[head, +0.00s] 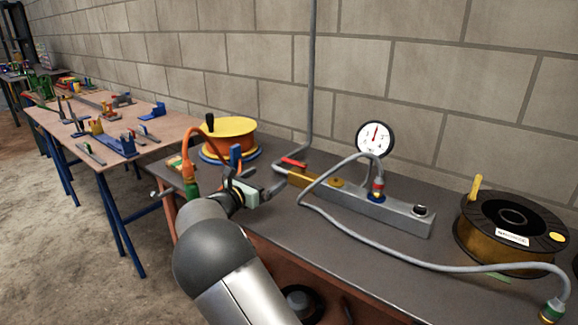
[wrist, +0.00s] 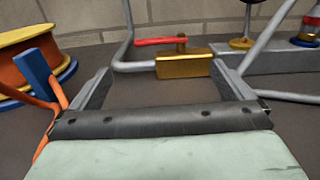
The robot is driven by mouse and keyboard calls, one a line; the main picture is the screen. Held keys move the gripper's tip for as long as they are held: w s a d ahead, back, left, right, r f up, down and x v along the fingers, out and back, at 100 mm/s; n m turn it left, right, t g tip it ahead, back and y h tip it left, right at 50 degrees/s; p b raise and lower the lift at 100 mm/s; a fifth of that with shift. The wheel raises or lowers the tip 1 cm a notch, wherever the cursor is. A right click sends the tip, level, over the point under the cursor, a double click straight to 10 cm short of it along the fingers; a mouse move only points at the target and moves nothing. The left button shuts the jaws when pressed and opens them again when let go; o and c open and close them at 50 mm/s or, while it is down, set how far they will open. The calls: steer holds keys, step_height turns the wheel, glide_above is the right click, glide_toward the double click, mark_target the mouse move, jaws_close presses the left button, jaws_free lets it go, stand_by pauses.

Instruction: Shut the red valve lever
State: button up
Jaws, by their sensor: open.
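The red valve lever (head: 294,163) sits on a brass valve body (head: 299,178) at the left end of a grey metal manifold block (head: 390,209). In the wrist view the red lever (wrist: 160,41) lies roughly horizontal, pointing left from its pivot above the brass body (wrist: 184,66), along the grey pipe. My gripper (head: 262,186) is to the left of the valve and apart from it. In the wrist view my gripper (wrist: 165,84) is open and empty, its fingers apart, with the lever and brass body beyond them.
A yellow reel (head: 229,130) with orange hose and a blue upright part (head: 235,155) stand left of my gripper. A pressure gauge (head: 375,138) rises behind the manifold. A grey hose (head: 352,234) crosses the bench front. A black reel (head: 512,228) stands at right. A grey pipe (head: 311,80) runs up the wall.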

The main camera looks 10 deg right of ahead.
mark_target(294, 162)
steer(key=x, duration=1.5)
steer(key=shift+s+f+b, duration=0.1)
steer(key=shift+b, duration=0.3)
